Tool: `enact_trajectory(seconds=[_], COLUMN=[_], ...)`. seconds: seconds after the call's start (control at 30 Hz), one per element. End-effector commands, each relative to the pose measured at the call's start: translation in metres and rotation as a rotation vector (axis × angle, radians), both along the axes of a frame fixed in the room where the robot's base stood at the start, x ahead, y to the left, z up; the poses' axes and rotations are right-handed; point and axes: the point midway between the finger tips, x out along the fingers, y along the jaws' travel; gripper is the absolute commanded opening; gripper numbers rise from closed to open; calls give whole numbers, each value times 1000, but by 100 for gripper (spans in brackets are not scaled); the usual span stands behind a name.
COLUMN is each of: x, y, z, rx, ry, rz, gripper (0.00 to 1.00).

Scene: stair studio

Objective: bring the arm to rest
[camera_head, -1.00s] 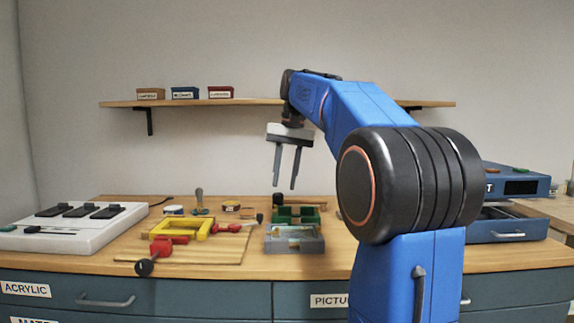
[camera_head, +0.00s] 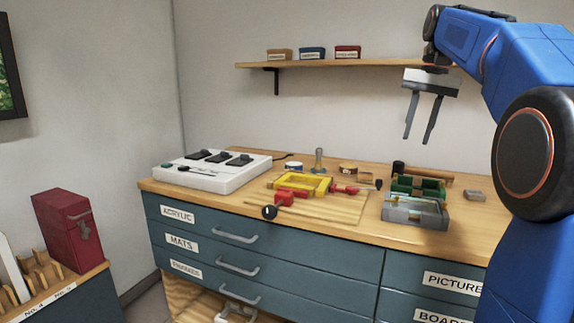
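My gripper (camera_head: 421,138) hangs at the upper right, above the back of the workbench. Its two grey fingers point down and stand apart with nothing between them. My blue arm is raised and bent on the right side of the picture. Below the gripper, on the bench, lie a green tray (camera_head: 418,186) and a grey tray (camera_head: 416,211). The fingers are well clear of them and in front of the bare wall.
The wooden workbench (camera_head: 230,198) holds a white switch panel (camera_head: 215,180) and a yellow frame (camera_head: 301,184) with red clamps on a board. A wall shelf (camera_head: 340,64) carries several small boxes. A red case (camera_head: 66,230) stands at the left.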

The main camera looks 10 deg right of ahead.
Motion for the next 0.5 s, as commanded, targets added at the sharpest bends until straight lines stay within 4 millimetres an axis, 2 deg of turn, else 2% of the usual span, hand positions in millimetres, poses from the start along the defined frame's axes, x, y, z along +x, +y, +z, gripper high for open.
enact_trajectory(seconds=[0.17,0.37,0.5], x=[-16,-51,-79], y=[21,61,86], z=[-13,-50,-82], rx=[-19,-61,-94], ry=[-23,-73,-108], rz=[44,146,220], gripper=[29,29,29])
